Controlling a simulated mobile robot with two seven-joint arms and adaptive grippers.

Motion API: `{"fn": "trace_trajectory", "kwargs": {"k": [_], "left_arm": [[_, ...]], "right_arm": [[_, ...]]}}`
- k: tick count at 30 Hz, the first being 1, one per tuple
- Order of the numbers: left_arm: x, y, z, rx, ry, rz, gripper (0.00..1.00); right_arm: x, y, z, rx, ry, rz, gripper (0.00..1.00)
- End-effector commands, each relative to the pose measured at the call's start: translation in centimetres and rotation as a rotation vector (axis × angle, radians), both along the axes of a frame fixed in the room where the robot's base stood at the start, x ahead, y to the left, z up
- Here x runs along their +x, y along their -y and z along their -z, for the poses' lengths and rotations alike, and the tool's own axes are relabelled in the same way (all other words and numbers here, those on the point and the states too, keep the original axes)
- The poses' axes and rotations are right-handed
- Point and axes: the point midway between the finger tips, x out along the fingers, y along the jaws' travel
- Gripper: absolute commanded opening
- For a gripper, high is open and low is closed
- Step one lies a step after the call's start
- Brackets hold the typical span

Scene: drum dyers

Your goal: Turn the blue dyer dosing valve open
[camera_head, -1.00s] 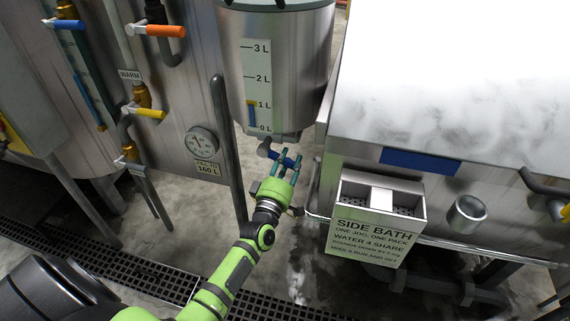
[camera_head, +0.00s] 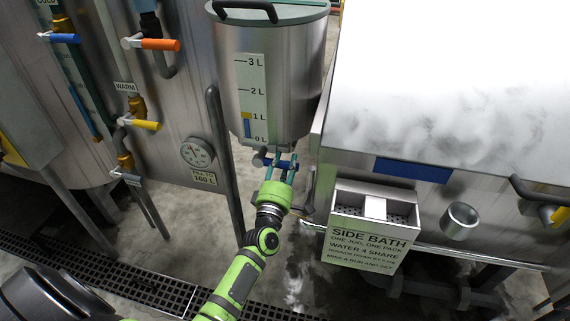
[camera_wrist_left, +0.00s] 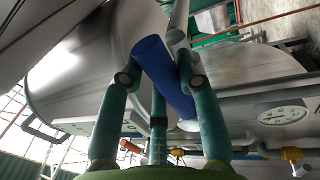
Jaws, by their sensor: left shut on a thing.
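The dosing vessel (camera_head: 300,95) is a steel cylinder with a litre scale, hanging at the upper middle of the head view. Under it sits a grey valve (camera_head: 259,160) with a blue dosing valve handle (camera_head: 287,164). My left gripper (camera_head: 280,168), with teal fingers, is shut on the blue handle just below the vessel. In the left wrist view the blue handle (camera_wrist_left: 163,75) runs slantwise between the fingers (camera_wrist_left: 160,85). The fingers hide part of the handle in the head view. My right gripper is in neither view.
A dial gauge (camera_head: 196,152) and a vertical grey pipe (camera_head: 225,165) stand left of my gripper. The side bath box (camera_head: 372,240) is close on the right.

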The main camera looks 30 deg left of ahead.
Motion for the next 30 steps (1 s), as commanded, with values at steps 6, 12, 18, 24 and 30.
{"fn": "trace_trajectory", "kwargs": {"k": [6, 12, 18, 24, 30], "left_arm": [[0.1, -0.1, -0.4, -0.012, 0.011, -0.001, 0.00], [0.1, 0.0, -0.3, -0.010, 0.008, -0.001, 0.59], [0.0, 0.0, -0.2, -0.007, 0.006, 0.000, 0.59], [-1.7, 0.5, 0.4, -0.007, 0.002, 0.001, 0.59], [-5.8, 1.4, 1.2, -0.007, 0.001, 0.000, 0.59]], "right_arm": [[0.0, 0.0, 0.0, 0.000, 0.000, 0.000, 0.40], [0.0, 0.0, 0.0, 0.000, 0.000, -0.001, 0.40], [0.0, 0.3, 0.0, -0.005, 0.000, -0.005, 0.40], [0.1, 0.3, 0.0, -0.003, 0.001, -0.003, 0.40], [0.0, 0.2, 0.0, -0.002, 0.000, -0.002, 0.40]]}}
